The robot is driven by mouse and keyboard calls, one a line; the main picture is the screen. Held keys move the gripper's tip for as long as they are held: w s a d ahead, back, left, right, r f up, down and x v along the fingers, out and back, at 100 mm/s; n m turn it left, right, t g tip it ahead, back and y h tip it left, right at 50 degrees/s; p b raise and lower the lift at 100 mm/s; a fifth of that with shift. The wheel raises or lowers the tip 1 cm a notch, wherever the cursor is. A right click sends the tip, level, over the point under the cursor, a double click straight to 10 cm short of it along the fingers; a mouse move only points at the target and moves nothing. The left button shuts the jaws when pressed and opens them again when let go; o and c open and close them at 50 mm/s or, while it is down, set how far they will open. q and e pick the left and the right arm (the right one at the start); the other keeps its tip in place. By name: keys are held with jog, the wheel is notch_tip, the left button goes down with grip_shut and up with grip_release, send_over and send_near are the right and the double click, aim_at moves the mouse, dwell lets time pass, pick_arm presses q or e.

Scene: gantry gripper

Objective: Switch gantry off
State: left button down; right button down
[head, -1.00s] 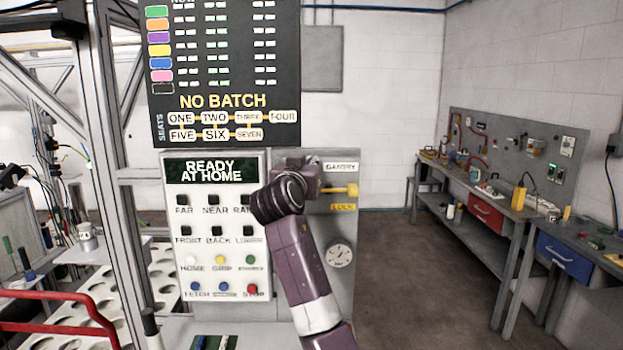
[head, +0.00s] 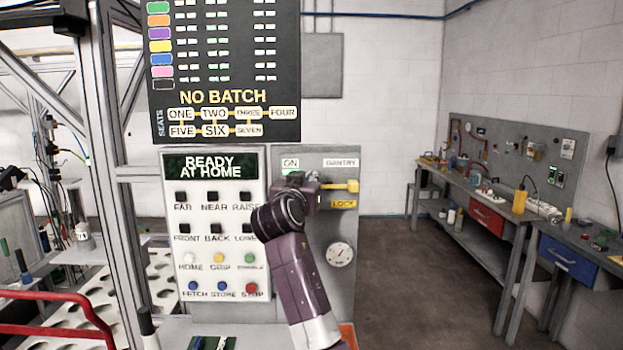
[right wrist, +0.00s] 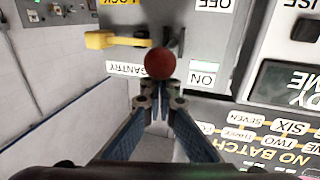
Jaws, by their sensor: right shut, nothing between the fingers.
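The grey gantry switch panel (head: 345,225) carries an ON label (head: 290,163), with a small green strip beside it. In the right wrist view, which is upside down, a red ball knob (right wrist: 159,64) sits by a dark lever (right wrist: 175,42), between the ON label (right wrist: 206,77) and the OFF label (right wrist: 213,4). My right gripper (right wrist: 160,100) is shut and empty, its fingertips close to the knob on the ON side. I cannot tell whether they touch. In the head view my right gripper (head: 308,190) hides the knob and the OFF label. My left gripper is not in view.
A yellow handle (head: 345,187) above the LOCK label sticks out right beside my gripper. The button panel (head: 213,225) with a READY AT HOME display (head: 211,167) stands to the left. Workbenches line the right wall; the floor between is clear.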

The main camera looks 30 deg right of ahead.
jog(key=shift+w+d+f+b, duration=0.1)
jog(key=shift+w+f+b, duration=0.1)
jog(key=shift+f, duration=0.3)
jog(key=shift+w+d+f+b, duration=0.1)
jog(key=shift+f+b, duration=0.1)
jog(key=shift+f, duration=0.25)
jog(key=shift+r, duration=0.2)
jog(key=shift+s+a+r+p, duration=0.2)
jog(key=shift+s+a+r, duration=0.15)
jog(key=shift+s, duration=0.15)
jog(key=shift+s+a+r+p, duration=0.25)
jog(key=shift+s+r, duration=0.1)
jog(key=shift+s, duration=0.15)
jog(key=s+d+b+v, duration=0.1)
jog(key=v, duration=0.6)
jog(key=shift+d, duration=0.15)
